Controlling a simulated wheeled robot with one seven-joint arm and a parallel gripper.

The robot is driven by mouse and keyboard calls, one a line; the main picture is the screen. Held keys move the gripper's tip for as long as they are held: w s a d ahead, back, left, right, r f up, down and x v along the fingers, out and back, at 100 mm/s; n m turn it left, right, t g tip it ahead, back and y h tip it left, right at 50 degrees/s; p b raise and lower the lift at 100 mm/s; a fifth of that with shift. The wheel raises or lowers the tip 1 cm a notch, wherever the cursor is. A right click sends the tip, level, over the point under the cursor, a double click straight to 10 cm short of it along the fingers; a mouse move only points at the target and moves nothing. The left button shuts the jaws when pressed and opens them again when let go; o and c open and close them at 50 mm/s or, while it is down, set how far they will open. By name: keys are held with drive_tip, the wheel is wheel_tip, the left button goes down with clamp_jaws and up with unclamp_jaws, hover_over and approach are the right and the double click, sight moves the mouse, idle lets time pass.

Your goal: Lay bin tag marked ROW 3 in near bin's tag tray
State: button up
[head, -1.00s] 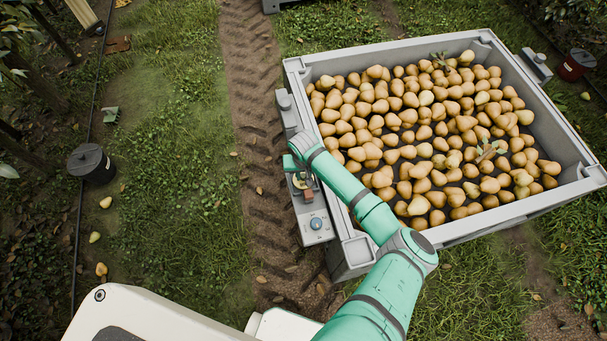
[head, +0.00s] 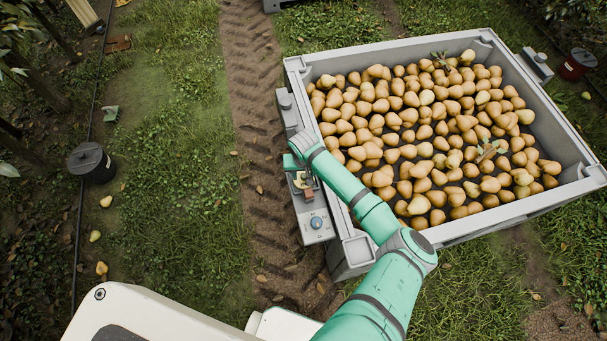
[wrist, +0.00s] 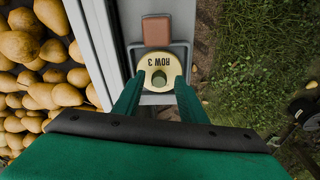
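The bin tag (wrist: 157,57) is a round cream disc with a hole, and its black ROW 3 lettering reads upside down in the wrist view. My gripper (wrist: 160,78) has one green fingertip at each side of the tag, with no clear gap, and looks shut on it. The tag lies flat over the small grey rimmed tag tray (wrist: 188,62) on the near bin's side; whether it touches the tray floor cannot be told. In the head view my gripper (head: 297,165) is over this side ledge, and my wrist hides part of the tray.
The near bin (head: 350,247) is full of pears (head: 430,130). A blue round knob (head: 316,222) is on the ledge. A dark lidded bucket (head: 90,163) stands on the grass at left.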

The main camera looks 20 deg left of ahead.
sight(304, 184)
wheel_tip(304, 184, up, 12)
drive_tip(key=s, duration=0.1)
drive_tip(key=s+a+r+m+t+y, duration=0.1)
drive_tip(key=s+a+r+t+y, duration=0.15)
drive_tip(key=a+r+y, duration=0.6)
drive_tip(key=s+a+r+m+t+y, duration=0.2)
drive_tip(key=a+r+t, duration=0.1)
drive_tip(key=a, duration=1.1)
drive_tip(key=s+d+f+m+t+h, duration=0.25)
drive_tip(key=s+d, duration=0.25)
drive_tip(key=d, duration=0.3)
drive_tip(key=s+d+f+m+t+h, duration=0.1)
drive_tip(key=s+d+m+t+h, duration=0.15)
drive_tip(key=s+d, duration=0.45)
drive_tip(key=s+d+f+m+t+h, duration=0.1)
drive_tip(key=s+d+t+h, duration=0.25)
drive_tip(key=d, duration=0.65)
drive_tip(key=s+d+r+n+h, duration=0.2)
drive_tip(key=s+d+r+n, duration=0.2)
drive_tip(key=s+d, duration=1)
drive_tip(key=shift+d+r+h, duration=0.15)
drive_tip(key=shift+r+h, duration=0.15)
drive_tip(key=shift+r, duration=0.2)
